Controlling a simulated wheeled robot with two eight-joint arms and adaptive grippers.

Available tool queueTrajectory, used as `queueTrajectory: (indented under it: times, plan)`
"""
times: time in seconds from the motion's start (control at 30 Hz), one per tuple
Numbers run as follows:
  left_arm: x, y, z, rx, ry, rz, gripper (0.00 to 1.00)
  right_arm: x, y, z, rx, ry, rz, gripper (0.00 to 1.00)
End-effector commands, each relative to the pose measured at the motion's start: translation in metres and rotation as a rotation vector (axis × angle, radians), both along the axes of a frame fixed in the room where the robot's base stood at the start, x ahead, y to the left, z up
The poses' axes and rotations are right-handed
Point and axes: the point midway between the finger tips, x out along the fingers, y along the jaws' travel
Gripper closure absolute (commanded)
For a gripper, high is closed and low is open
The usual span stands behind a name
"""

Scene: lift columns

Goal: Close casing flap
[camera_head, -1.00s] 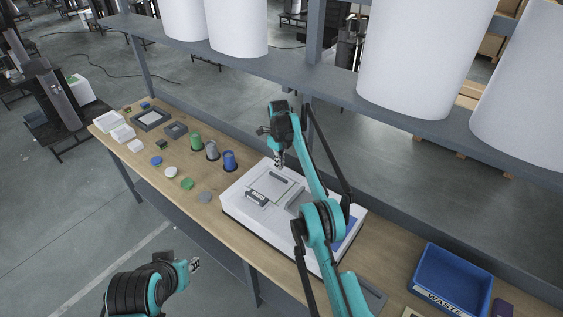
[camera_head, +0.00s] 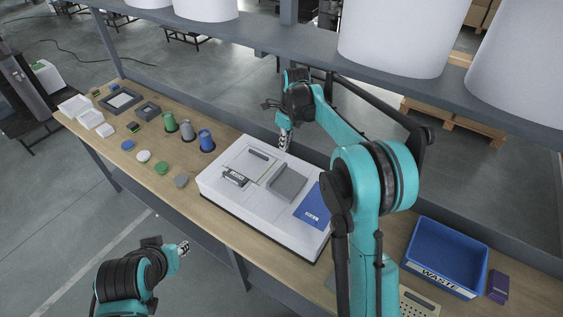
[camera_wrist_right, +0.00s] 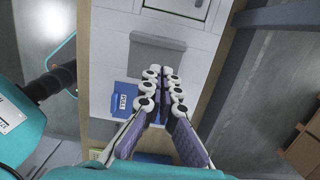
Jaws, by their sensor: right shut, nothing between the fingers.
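The white casing (camera_head: 218,190) sits on the workbench. On its top is a square flap panel (camera_head: 245,163) with a dark handle bar and a small labelled block at its front edge. The panel looks flat and level with the top. Part of it shows at the top of the right wrist view (camera_wrist_right: 165,22).
A grey square (camera_head: 288,182) and a blue label (camera_head: 312,212) lie on the casing top. Coloured cups (camera_head: 206,140), discs and trays stand left on the bench. A blue waste bin (camera_head: 440,285) is at right. A shelf (camera_head: 300,52) with white cylinders spans above.

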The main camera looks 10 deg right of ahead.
Motion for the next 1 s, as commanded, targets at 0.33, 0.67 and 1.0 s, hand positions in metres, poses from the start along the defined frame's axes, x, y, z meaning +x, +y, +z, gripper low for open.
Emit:
queueTrajectory:
  times: [0.33, 0.67, 1.0]
  plan:
    - [0.000, 0.000, -0.002, 0.000, 0.000, 0.000, 0.68, 0.006, 0.006, -0.059, 0.000, 0.000, 0.000, 1.00]
    - [0.000, 0.000, -0.003, 0.000, 0.000, 0.000, 0.68, 0.012, 0.012, -0.119, 0.000, 0.000, 0.000, 1.00]
    - [0.000, 0.000, -0.003, 0.000, 0.000, 0.000, 0.68, 0.014, 0.014, -0.136, -0.001, -0.001, 0.000, 1.00]
